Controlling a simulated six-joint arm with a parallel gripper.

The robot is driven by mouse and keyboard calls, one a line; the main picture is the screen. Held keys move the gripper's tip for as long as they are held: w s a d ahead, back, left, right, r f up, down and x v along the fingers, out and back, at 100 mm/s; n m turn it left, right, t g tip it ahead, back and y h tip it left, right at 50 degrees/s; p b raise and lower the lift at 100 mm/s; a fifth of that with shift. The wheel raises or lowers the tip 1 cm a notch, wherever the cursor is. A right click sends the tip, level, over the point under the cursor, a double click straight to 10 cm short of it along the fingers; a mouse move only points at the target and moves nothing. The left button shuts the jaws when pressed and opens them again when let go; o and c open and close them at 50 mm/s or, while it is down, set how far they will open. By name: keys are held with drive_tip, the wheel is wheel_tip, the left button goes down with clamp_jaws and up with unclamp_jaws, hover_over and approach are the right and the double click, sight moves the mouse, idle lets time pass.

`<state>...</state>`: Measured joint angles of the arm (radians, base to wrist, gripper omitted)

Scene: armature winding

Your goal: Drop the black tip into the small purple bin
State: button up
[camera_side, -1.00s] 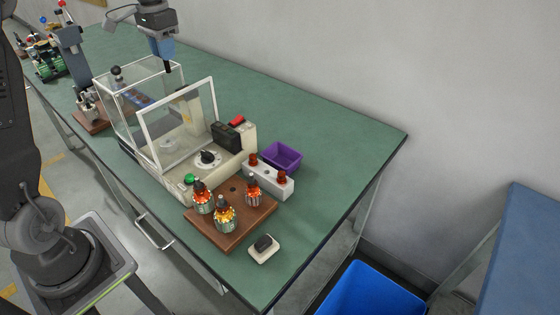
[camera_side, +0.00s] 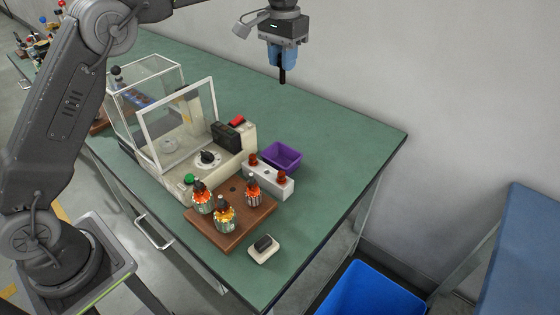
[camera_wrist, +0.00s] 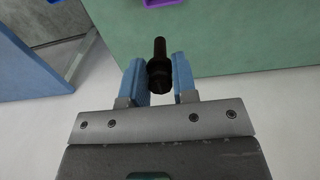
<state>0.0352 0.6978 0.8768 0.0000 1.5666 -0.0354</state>
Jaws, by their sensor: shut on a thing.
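My gripper (camera_side: 282,62) is shut on the black tip (camera_side: 283,76) and holds it in the air above the back of the green table. In the wrist view the black tip (camera_wrist: 159,66) sits between my two blue fingers and sticks out past them. The small purple bin (camera_side: 283,157) stands on the table, below and roughly in line with my gripper in the side view. The part of the bin that shows there looks empty. In the wrist view only an edge of the purple bin (camera_wrist: 163,3) shows at the top.
A white holder with red-brown parts (camera_side: 268,179) stands right in front of the bin. A wooden board (camera_side: 231,222) bears several wound armatures. A machine with a clear guard (camera_side: 180,120) is to the left. A blue floor bin (camera_side: 371,290) is beyond the table edge.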

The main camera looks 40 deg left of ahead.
drive_tip(key=d, duration=0.2)
approach(287, 148)
drive_tip(key=s+d+f, duration=0.1)
drive_tip(key=f, duration=0.1)
drive_tip(key=s+f, duration=0.1)
drive_tip(key=f, duration=0.1)
drive_tip(key=s+d+f, duration=0.1)
drive_tip(key=f, duration=0.1)
drive_tip(key=shift+s+d+f, duration=0.2)
drive_tip(key=shift+d+f, duration=0.05)
drive_tip(key=shift+d, duration=0.05)
drive_tip(key=o, duration=1)
drive_tip(key=shift+c, duration=0.2)
drive_tip(key=shift+r, duration=0.1)
wheel_tip(287, 148, up, 14)
drive_tip(key=shift+f, duration=0.2)
drive_tip(key=shift+r, duration=0.1)
